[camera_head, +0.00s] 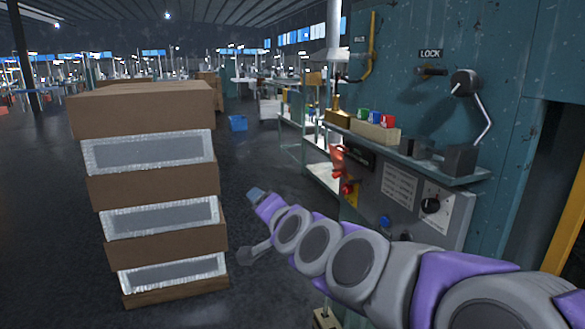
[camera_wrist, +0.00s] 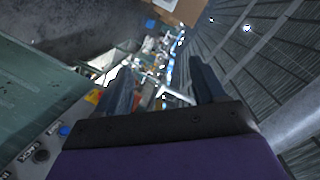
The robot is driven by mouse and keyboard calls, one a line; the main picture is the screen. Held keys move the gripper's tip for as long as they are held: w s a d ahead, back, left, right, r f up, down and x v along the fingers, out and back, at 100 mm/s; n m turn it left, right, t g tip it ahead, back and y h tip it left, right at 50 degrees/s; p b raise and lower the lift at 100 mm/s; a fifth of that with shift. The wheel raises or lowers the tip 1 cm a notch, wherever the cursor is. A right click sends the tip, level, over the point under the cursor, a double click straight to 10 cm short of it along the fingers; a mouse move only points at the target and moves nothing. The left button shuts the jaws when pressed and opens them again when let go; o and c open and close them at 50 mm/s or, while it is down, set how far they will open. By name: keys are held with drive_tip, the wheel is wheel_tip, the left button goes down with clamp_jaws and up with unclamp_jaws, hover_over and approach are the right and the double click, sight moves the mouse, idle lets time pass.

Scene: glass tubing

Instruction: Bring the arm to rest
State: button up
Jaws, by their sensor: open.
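My arm reaches in from the lower right in the head view, in front of the teal machine (camera_head: 510,130). My gripper (camera_head: 257,196) is at its far end, between the stack of boxes and the machine's panel. In the wrist view my gripper (camera_wrist: 162,85) shows two dark fingers spread apart with nothing between them. The gripper is clear of the boxes and the panel as far as I can see.
A tall stack of brown boxes (camera_head: 145,108) stands on the left. The machine has a shelf with colored items (camera_head: 375,130), a control panel (camera_head: 400,190) and a lever (camera_head: 485,120). Dark open floor (camera_head: 250,160) lies between. A blue bin (camera_head: 238,123) stands farther back.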

drive_tip(key=s+d+f+n+g+h, duration=0.1)
drive_tip(key=s+d+f+n+g, duration=0.2)
drive_tip(key=s+f, duration=0.45)
drive_tip(key=s+d+f+n+g, duration=0.2)
drive_tip(key=s+f+n+g, duration=0.15)
drive_tip(key=s+f, duration=0.45)
drive_tip(key=s+d+f+g+h, duration=0.1)
drive_tip(key=s+d+f+g, duration=0.2)
drive_tip(key=s, duration=0.5)
drive_tip(key=s+d+f+g+h, duration=0.2)
drive_tip(key=s+d+f+g, duration=0.1)
drive_tip(key=s+d, duration=0.3)
drive_tip(key=s+d+f+g+h, duration=0.2)
drive_tip(key=s+d, duration=0.3)
drive_tip(key=s, duration=0.6)
drive_tip(key=shift+d+f+g, duration=0.15)
drive_tip(key=shift+f+g, duration=0.25)
drive_tip(key=shift+g, duration=0.35)
